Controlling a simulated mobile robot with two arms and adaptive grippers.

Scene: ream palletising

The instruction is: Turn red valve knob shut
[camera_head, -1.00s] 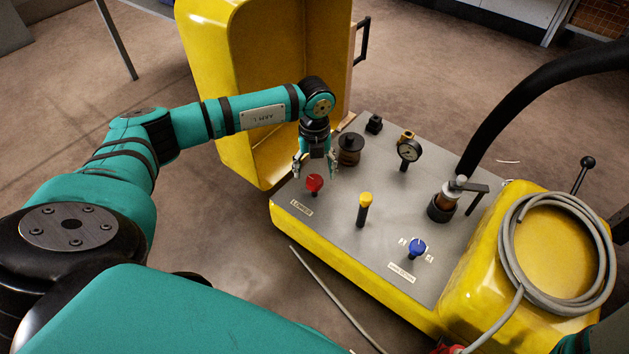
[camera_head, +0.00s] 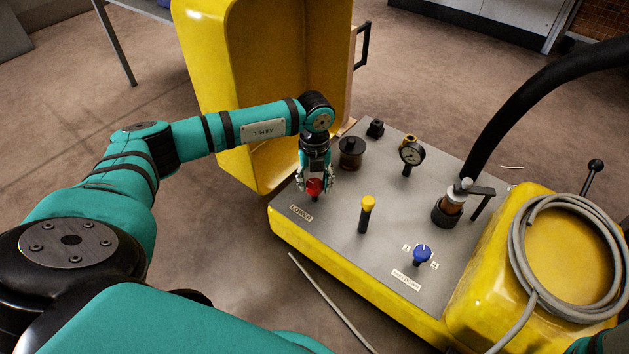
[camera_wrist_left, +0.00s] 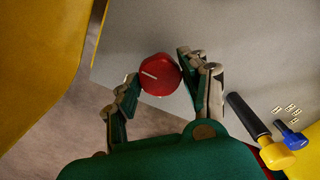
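The red valve knob (camera_head: 314,187) stands on the grey panel (camera_head: 335,215) near its left edge, beside the LOWER label (camera_head: 301,213). In the left wrist view the round knob (camera_wrist_left: 160,74) has a white line pointing to the upper left. My left gripper (camera_head: 315,183) is down at the knob, with one finger on either side of it. In the left wrist view the fingers (camera_wrist_left: 158,70) are apart and flank the knob; the right finger looks very near its edge. Firm contact cannot be made out. My right gripper is not in view.
A yellow housing (camera_head: 215,75) rises behind my left arm. A coiled grey hose (camera_head: 527,268) lies at right.

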